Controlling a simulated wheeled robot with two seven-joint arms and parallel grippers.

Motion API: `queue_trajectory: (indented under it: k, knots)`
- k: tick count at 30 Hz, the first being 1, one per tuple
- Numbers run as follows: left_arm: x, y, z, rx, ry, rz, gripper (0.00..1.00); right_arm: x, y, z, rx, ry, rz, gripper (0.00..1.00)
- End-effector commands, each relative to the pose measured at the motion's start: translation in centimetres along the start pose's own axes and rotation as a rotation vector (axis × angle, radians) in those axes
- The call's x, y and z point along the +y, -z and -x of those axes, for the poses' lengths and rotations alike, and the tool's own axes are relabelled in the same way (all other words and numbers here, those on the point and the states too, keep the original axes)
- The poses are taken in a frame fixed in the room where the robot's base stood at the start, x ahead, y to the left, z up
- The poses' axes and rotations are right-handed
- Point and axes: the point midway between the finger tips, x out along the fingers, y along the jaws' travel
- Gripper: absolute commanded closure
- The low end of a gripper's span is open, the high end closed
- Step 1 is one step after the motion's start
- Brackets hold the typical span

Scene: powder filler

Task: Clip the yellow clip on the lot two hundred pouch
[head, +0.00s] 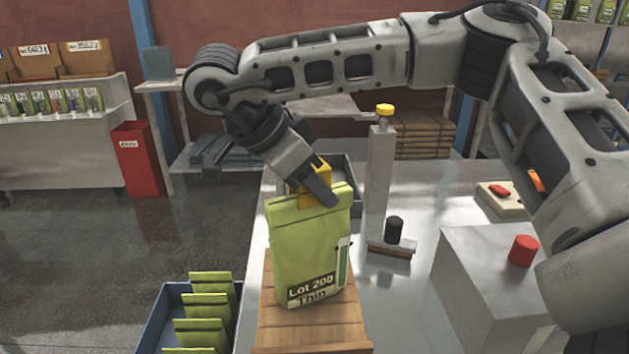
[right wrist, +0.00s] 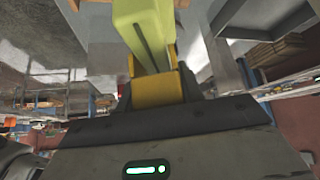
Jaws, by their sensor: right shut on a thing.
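The green pouch (head: 308,252) labelled "Lot 200 Thin" stands upright on a wooden board (head: 305,328) at the near edge of the steel table. My right gripper (head: 318,190) is at the pouch's top edge, shut on the yellow clip (head: 312,178). The clip sits at the pouch's top fold, partly hidden by the fingers. In the right wrist view the yellow clip (right wrist: 158,90) is between the fingers, against the green pouch (right wrist: 145,30). I cannot tell whether the clip grips the fold. My left gripper is not in view.
A blue bin (head: 172,300) with several green pouches stands left of the board. A grey post with a yellow knob (head: 384,110), a black-knobbed part (head: 394,230) and a grey box with a red button (head: 523,250) stand right. A red bin (head: 135,160) stands at the left.

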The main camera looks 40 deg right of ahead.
Motion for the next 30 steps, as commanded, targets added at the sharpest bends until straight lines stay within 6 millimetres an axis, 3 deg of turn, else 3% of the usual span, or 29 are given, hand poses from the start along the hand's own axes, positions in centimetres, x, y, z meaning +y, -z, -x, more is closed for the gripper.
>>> queue_trajectory:
  k: [30]
  knots:
    - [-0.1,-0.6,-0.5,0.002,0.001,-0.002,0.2,0.0,-0.8,-1.1,0.0,-0.001,0.0,1.0]
